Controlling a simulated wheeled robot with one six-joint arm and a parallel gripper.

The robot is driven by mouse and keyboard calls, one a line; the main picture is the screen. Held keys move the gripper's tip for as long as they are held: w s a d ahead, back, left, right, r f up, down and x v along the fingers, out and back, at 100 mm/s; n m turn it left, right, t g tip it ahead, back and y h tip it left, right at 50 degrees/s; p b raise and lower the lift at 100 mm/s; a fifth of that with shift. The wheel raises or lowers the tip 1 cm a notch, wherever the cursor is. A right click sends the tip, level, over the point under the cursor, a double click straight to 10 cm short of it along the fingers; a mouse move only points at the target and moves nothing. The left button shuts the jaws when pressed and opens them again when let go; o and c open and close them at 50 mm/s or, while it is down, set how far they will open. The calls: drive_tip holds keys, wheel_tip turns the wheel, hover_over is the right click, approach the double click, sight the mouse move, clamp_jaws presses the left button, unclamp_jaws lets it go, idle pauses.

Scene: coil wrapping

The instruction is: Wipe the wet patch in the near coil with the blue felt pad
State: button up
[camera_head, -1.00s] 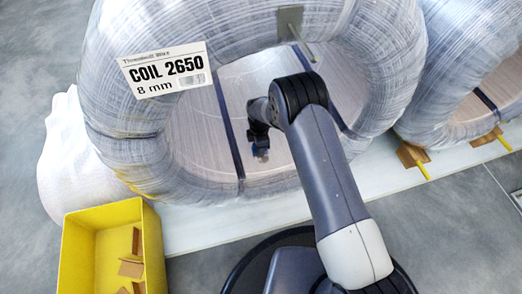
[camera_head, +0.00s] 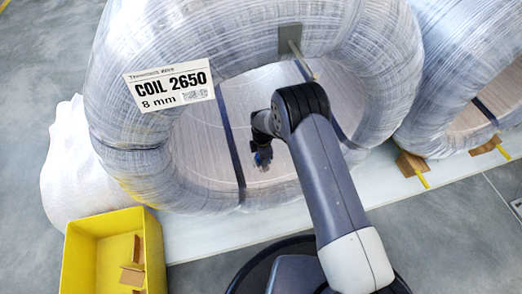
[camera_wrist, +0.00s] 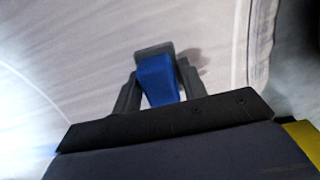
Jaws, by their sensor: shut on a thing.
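The near coil (camera_head: 130,90) is a large ring of wire in clear film with a label reading COIL 2650, 8 mm. My arm reaches into its opening. My gripper (camera_head: 263,160) is small in the head view, inside the ring in front of the pale inner surface. In the wrist view my gripper (camera_wrist: 158,85) is shut on the blue felt pad (camera_wrist: 158,78), which sits between the two grey fingers. The pad's far end is close to the film-covered surface and casts a shadow; I cannot tell if it touches. I cannot make out the wet patch.
A yellow bin (camera_head: 85,260) with brown pieces stands at the lower left. A second wrapped coil (camera_head: 445,90) is at the right, with brown blocks and yellow rods at its foot. Dark straps (camera_head: 231,140) cross the opening.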

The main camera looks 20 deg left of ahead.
sight(267, 173)
drive_tip(key=shift+s+d+f, duration=0.3)
drive_tip(key=shift+s+d, duration=0.15)
drive_tip(key=shift+s, duration=0.25)
drive_tip(key=shift+s+d+p, duration=0.4)
drive_tip(key=shift+s+d, duration=0.15)
drive_tip(key=shift+s, duration=0.3)
drive_tip(key=shift+s+d+p, duration=0.4)
drive_tip(key=shift+s+d, duration=0.1)
drive_tip(key=shift+s, duration=0.35)
drive_tip(key=shift+w+a+r+b, duration=0.1)
drive_tip(key=shift+w+a+b, duration=0.4)
drive_tip(key=shift+w+b, duration=0.2)
drive_tip(key=shift+w+a+r+b, duration=0.1)
drive_tip(key=shift+w+a+b, duration=0.45)
drive_tip(key=shift+w, duration=0.25)
drive_tip(key=shift+w+a+r, duration=0.15)
drive_tip(key=shift+w, duration=0.3)
drive_tip(key=shift+w+a+b, duration=0.2)
drive_tip(key=shift+w+a, duration=0.35)
drive_tip(key=shift+w, duration=0.3)
drive_tip(key=shift+w+a+b, duration=0.15)
drive_tip(key=shift+w+a, duration=0.35)
drive_tip(key=shift+w, duration=0.35)
drive_tip(key=shift+r+p, duration=1.55)
drive_tip(key=shift+r, duration=1.35)
drive_tip(key=shift+r, duration=0.1)
drive_tip(key=shift+r+p, duration=0.65)
drive_tip(key=shift+r, duration=0.75)
